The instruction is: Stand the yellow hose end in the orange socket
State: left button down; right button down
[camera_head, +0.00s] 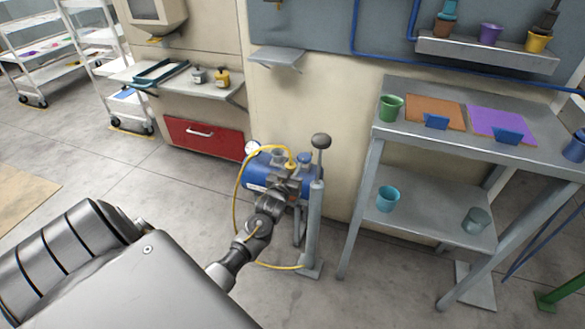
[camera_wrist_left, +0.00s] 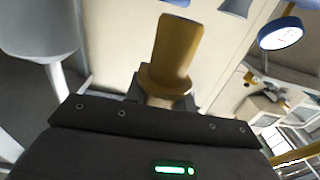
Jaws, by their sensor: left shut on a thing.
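My left gripper (camera_head: 287,190) is in front of the blue tank in the head view. In the left wrist view it is shut on the yellow hose end (camera_wrist_left: 174,48), a yellow cylinder with a wider collar, which stands out beyond the fingers. In the head view the hose end is too small and covered to make out clearly. The yellow hose (camera_head: 236,200) loops from the tank's top, down its left side and along the floor to the grey post. I cannot make out an orange socket in either view. My right gripper is not in view.
The blue tank (camera_head: 262,171) carries a white gauge (camera_head: 252,147), also in the left wrist view (camera_wrist_left: 281,36). A grey post (camera_head: 314,225) with a dark ball top stands close right of my gripper. A grey shelf table (camera_head: 460,143) with cups stands further right.

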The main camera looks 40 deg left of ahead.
pick_arm(q)
jog(key=shift+f, duration=0.1)
jog(key=shift+f+b, duration=0.35)
jog(key=shift+f, duration=0.2)
jog(key=shift+f, duration=0.2)
dwell(0.5)
jog(key=shift+f+b, duration=0.7)
jog(key=shift+f, duration=0.1)
jog(key=shift+f, duration=0.1)
jog(key=shift+f+b, duration=0.5)
jog(key=shift+f, duration=0.2)
jog(key=c, duration=1.1)
grip_release()
